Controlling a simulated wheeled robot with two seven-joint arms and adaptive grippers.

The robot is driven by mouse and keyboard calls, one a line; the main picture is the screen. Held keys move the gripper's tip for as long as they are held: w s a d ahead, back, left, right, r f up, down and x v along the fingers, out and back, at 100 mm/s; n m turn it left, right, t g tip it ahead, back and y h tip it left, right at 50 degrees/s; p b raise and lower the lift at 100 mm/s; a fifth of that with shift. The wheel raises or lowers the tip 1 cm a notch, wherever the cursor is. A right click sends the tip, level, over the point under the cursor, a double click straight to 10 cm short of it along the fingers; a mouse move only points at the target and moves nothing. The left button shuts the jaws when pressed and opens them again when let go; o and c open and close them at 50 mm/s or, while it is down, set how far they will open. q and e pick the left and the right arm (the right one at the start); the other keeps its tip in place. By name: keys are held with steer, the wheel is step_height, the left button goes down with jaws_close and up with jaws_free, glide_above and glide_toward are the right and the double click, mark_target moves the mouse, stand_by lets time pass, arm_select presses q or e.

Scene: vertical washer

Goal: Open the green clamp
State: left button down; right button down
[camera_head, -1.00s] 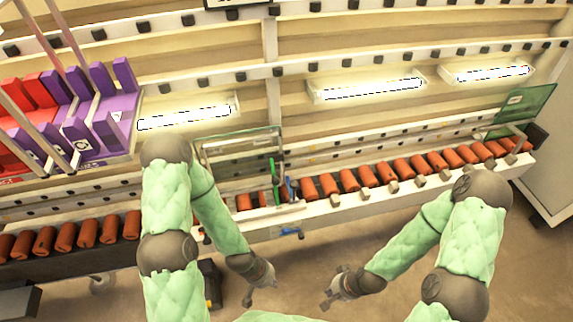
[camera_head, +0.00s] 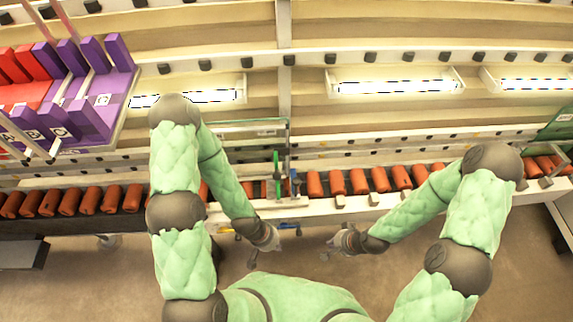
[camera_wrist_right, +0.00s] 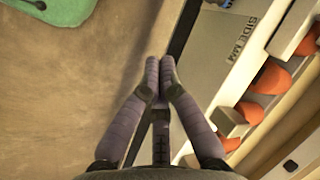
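The green clamp (camera_head: 277,168) stands upright near a clear panel at the front of the washer bench, in the middle of the head view. My left gripper (camera_head: 274,240) is below it in the picture, apart from it. Its fingers are too small to tell open or shut. My right gripper (camera_head: 332,242) is below and to the right of the clamp, apart from it. In the right wrist view its fingers (camera_wrist_right: 160,72) meet at the tips with nothing visible between them. The clamp does not show in the right wrist view.
Orange-red cylinders (camera_head: 358,181) line the bench. Purple holders (camera_head: 92,118) stand at left. The floor (camera_head: 350,280) before the bench is clear.

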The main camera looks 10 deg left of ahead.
steer(key=w+a+r+m+t+y, duration=0.2)
steer(key=w+r, duration=0.2)
steer(key=w, duration=0.4)
steer(key=m+y+p, duration=0.3)
steer(key=y, duration=0.4)
glide_toward(276, 167)
steer(key=s+d, duration=0.1)
steer(key=d, duration=0.2)
steer(key=shift+s+d+r+t, duration=0.2)
steer(key=shift+r+t, duration=0.1)
steer(key=shift+r, duration=0.15)
steer(key=shift+a, duration=0.15)
steer(key=b+x, duration=0.4)
steer(key=x, duration=0.4)
steer(key=shift+a+f, duration=0.1)
steer(key=shift+a, duration=0.1)
steer(key=shift+w+a+f, duration=0.15)
steer(key=shift+w+a, duration=0.15)
steer(key=shift+a, duration=0.35)
steer(key=shift+s, duration=0.1)
